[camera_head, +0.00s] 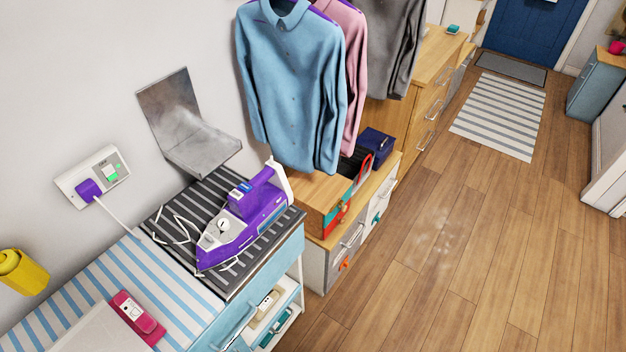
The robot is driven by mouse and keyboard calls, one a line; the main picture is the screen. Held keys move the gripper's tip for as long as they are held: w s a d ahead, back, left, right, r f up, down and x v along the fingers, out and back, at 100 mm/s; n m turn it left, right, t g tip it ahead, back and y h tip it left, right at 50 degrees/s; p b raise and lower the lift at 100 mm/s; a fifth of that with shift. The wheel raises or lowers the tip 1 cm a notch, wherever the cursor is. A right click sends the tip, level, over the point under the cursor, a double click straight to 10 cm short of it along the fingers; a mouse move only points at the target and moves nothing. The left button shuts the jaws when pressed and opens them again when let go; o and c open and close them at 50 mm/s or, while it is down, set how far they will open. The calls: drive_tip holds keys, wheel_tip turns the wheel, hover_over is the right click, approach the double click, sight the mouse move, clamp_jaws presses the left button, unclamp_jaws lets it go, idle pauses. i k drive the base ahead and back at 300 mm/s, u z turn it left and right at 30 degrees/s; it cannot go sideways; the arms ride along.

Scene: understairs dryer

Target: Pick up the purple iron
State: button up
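The purple iron (243,220) has a purple and white body. It rests on a dark striped mat (207,196) on top of a light blue cabinet at the left. Its white cord lies looped on the mat beside it. A purple plug (90,190) sits in the wall socket, with a white cord running down from it. My gripper is not in view.
A grey metal bracket (195,140) is on the wall behind the iron. Blue, pink and grey shirts (292,85) hang close by. A red device (137,316) lies on the striped cloth (110,285). The wooden floor (450,250) at right is clear.

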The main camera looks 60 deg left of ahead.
sight(270, 194)
drive_tip(key=i, duration=0.95)
drive_tip(key=u, duration=4.3)
drive_tip(key=i, duration=0.5)
drive_tip(key=z, duration=0.05)
